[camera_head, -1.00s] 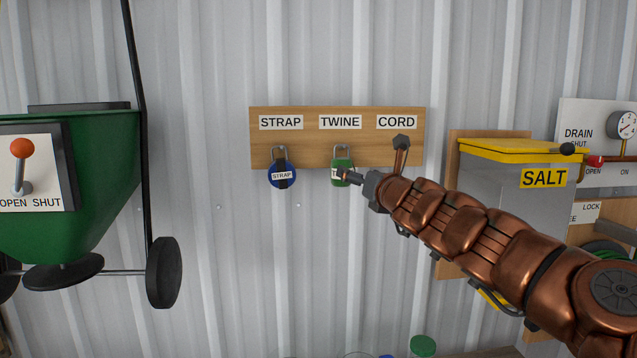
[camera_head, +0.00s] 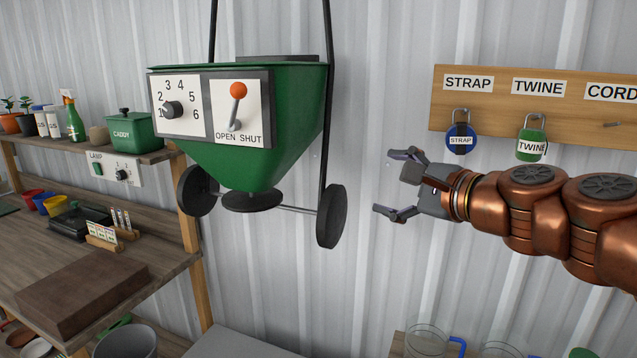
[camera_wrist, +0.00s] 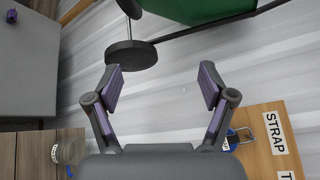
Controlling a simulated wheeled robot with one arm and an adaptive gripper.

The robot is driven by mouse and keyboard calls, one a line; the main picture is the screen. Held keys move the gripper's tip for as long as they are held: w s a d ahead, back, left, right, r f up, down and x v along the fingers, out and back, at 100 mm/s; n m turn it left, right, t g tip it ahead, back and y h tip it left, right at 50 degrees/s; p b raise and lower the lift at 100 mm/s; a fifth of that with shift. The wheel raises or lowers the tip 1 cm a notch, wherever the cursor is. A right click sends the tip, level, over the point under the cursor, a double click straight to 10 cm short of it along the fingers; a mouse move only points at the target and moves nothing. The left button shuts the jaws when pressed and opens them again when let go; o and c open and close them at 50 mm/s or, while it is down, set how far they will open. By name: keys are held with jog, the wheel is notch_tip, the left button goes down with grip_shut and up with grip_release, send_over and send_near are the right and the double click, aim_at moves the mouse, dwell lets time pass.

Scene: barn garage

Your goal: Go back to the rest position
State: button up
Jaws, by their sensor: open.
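My gripper (camera_head: 391,184) is open and empty in the head view, its two fingers spread apart and pointing left. It stands in front of the corrugated wall, left of the wooden board (camera_head: 447,122) and right of the green spreader's wheel. In the wrist view my gripper (camera_wrist: 162,88) also shows spread fingers with nothing between them. A blue STRAP padlock (camera_head: 461,139) and a green TWINE padlock (camera_head: 531,143) hang from the board.
A green spreader (camera_head: 290,120) with black wheels hangs left of my gripper. A wooden bench (camera_head: 150,262) with a shelf stands at far left, with a CADDY box (camera_head: 129,133) on the shelf. Glass jars (camera_head: 427,340) stand low at the right. Bare wall lies between spreader and board.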

jog(key=s+a+f+n+g+h, duration=0.1)
jog(key=s+a+f+n+g, duration=0.25)
jog(key=s+f+n, duration=0.5)
jog(key=s+a+f+n+g+h, duration=0.25)
jog(key=s+f+g, duration=0.3)
jog(key=f, duration=0.65)
jog(key=s+d+f+n+g+h, duration=0.2)
jog(key=s+d+f, duration=0.4)
jog(key=s, duration=0.3)
jog(key=s+d+f+n+g+h, duration=0.3)
jog(key=s+d+f+g, duration=0.1)
jog(key=s, duration=0.5)
jog(key=shift+d+f, duration=0.85)
jog(key=shift+d, duration=0.35)
jog(key=shift+h, duration=0.25)
